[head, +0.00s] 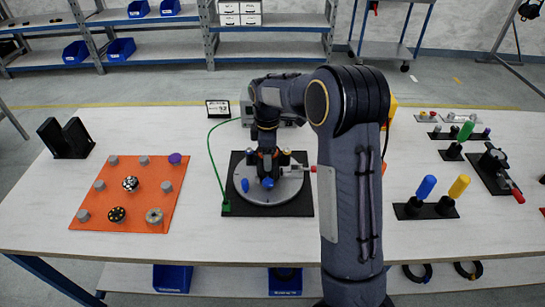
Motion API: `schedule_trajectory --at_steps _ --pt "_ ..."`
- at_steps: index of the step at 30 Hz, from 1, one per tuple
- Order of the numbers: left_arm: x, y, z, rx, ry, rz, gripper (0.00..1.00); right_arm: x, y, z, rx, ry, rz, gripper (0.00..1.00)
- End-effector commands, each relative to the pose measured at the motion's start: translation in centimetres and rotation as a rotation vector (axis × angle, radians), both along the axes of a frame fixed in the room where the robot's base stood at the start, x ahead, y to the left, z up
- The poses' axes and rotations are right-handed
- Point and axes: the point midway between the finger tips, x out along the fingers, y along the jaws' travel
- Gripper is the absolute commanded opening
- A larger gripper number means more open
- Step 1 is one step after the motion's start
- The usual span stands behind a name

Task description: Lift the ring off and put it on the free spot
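A round grey disc (262,195) lies on a black square base (230,208) in the middle of the table. Small blue and dark pieces stand around it, among them a blue knob (245,185). My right gripper (267,172) points down over the disc, close above a blue piece (267,184). Its fingers are too small and dark to show whether they are open or hold anything. I cannot tell for sure which piece is the ring. My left gripper is out of view.
The mat also holds several grey pegs, a purple knob (175,158), a checkered ball (130,184) and a black dotted disc (116,215). Blue (427,187) and yellow (459,187) handles stand at right. A green cable (212,150) runs beside the base. The front table strip is clear.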

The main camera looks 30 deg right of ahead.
Motion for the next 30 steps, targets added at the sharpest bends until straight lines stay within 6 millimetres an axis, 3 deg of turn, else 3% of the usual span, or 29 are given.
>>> schedule_trajectory --at_steps 30 --pt "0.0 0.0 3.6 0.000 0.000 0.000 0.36 0.0 0.0 4.4 0.000 -0.002 0.000 0.42"
